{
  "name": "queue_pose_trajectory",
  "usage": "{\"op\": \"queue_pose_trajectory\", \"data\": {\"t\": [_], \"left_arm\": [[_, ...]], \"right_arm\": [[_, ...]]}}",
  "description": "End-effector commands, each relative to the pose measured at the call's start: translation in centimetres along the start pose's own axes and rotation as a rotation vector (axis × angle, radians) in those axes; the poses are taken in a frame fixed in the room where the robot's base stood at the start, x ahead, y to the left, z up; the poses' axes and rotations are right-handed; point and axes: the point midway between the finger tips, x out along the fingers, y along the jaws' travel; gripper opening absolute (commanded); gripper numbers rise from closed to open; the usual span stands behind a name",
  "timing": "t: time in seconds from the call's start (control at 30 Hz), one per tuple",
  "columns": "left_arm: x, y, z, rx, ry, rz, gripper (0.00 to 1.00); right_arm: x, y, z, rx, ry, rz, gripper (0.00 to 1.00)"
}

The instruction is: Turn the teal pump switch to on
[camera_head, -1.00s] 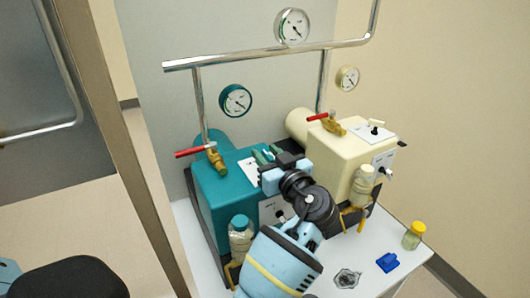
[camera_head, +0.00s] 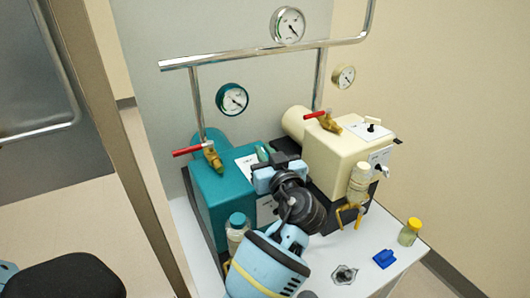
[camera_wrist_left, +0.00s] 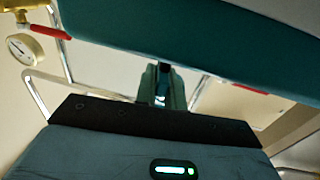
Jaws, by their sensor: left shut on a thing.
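The teal pump (camera_head: 208,192) stands at the left of the bench, with a white plate (camera_head: 246,165) on its top. My left gripper (camera_head: 266,153) is over the right part of that top, at the plate. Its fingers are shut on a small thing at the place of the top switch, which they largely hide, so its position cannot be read. In the left wrist view the greenish fingers (camera_wrist_left: 162,84) are close together with a pale bit between them, and a teal surface fills the top. My right gripper is not in view.
A cream pump (camera_head: 345,155) with a black top toggle (camera_head: 371,127) stands close on the right. Red-handled valves (camera_head: 188,151) and a metal pipe (camera_head: 255,52) rise behind. A teal-capped bottle (camera_head: 237,230), blue clip (camera_head: 385,259) and yellow-capped jar (camera_head: 409,232) are in front.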

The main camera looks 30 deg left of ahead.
Motion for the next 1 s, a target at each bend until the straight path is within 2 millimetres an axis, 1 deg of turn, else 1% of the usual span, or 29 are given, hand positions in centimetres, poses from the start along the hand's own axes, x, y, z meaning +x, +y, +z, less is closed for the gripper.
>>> {"op": "queue_pose_trajectory", "data": {"t": [0.3,0.5,0.7,1.0], "left_arm": [[0.0,-0.1,-0.3,-0.001,0.004,0.219,0.0],[0.1,-0.1,-0.4,-0.001,0.004,0.325,0.0],[0.0,0.0,-0.3,-0.001,0.003,0.386,0.0],[0.0,0.0,-0.2,-0.002,0.003,0.406,0.0]], "right_arm": [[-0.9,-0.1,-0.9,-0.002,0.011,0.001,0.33],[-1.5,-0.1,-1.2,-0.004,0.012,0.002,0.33],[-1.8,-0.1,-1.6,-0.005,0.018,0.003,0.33],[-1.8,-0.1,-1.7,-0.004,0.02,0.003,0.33]]}}
